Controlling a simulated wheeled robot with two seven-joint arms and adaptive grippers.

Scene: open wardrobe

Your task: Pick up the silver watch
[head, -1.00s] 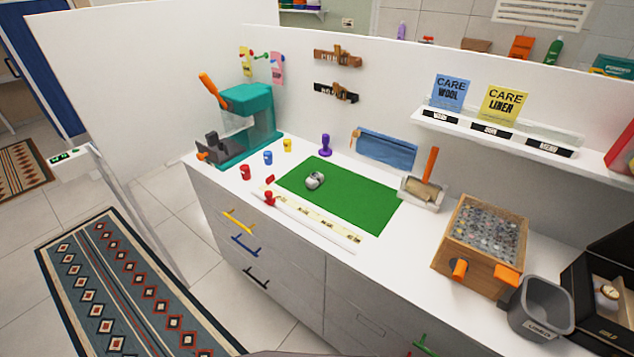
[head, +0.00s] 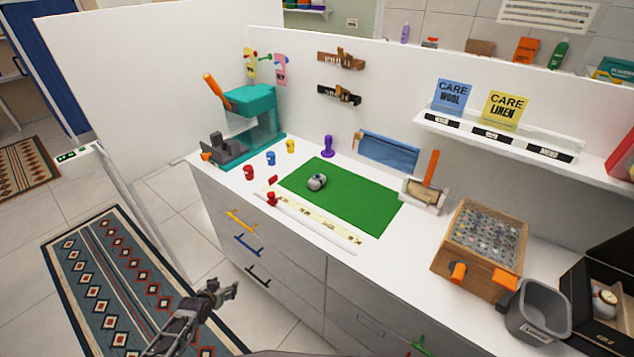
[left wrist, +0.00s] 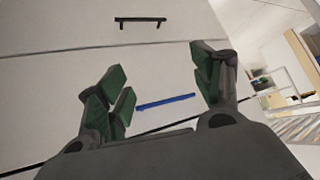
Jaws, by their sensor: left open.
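A small silver watch (head: 317,182) lies on the green mat (head: 355,205) on the white counter, near the mat's left end. My left gripper (head: 226,289) is in front of the grey drawers, lower than the countertop and well apart from the watch. In the left wrist view its fingers (left wrist: 160,88) are spread, with nothing between them, and face a drawer front. The watch does not show in the left wrist view. My right gripper is not in view.
A black box with another watch (head: 605,298) stands at the far right, beside a grey bin (head: 538,312) and a wooden box (head: 484,245). Small coloured pieces and a ruler strip (head: 310,222) lie left and in front of the mat. Drawer handles (head: 247,245) stick out.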

